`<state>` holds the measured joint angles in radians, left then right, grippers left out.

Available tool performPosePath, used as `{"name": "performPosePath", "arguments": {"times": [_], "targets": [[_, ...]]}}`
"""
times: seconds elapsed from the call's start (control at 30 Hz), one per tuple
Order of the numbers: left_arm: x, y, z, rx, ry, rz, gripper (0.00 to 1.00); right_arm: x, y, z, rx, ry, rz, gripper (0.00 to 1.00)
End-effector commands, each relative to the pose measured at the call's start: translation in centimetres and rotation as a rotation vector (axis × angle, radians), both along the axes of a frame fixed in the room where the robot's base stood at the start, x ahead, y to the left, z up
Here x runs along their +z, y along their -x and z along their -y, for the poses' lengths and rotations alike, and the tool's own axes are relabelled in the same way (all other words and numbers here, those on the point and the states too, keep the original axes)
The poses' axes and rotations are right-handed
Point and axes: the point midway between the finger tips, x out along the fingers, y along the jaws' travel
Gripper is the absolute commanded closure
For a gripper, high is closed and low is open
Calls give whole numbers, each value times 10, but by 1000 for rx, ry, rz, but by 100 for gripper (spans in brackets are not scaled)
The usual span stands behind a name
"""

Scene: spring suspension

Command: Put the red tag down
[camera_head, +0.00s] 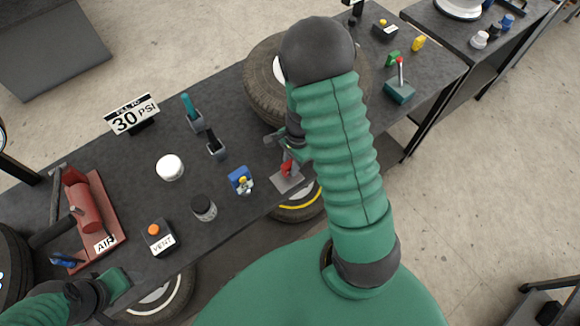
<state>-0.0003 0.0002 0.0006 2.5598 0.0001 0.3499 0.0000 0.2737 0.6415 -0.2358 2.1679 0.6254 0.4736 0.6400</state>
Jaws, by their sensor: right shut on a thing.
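The red tag (287,168) is a small red piece in the middle of the camera_head view, above a small grey plate (290,184) near the table's front edge. My right gripper (286,150) is just above it, partly hidden by my green right arm, and is shut on the red tag. I cannot tell whether the tag touches the plate. My left arm shows at the bottom left, with its gripper (112,287) near the table's front edge; its fingers are not clear.
A blue item (241,181), dark jar (203,208), white round lid (170,167) and VENT box (158,238) stand to the left. A red AIR unit (92,220) is further left. A tire (262,88) lies behind my right arm. Bare table lies between the items.

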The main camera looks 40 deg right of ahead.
Motion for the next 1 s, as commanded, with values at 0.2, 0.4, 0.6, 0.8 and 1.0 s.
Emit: {"name": "performPosePath", "arguments": {"times": [0.2, 0.4, 0.6, 0.8, 1.0], "targets": [[-1, 0, 0, 0, 0, 0, 36, -20, 0, -9, 4, 7, -1, 100], [-4, 0, -1, 1, 0, 0, 36, -24, 0, -8, 4, 7, -1, 100], [-6, 0, 0, 1, 0, 0, 36, -28, 0, -3, 3, 1, -1, 74], [-6, 0, 0, 0, 0, 0, 36, -28, 0, -1, 2, 4, 0, 57], [-6, 0, 0, 1, 0, 0, 36, -28, 0, -2, 2, 8, -1, 57]]}}
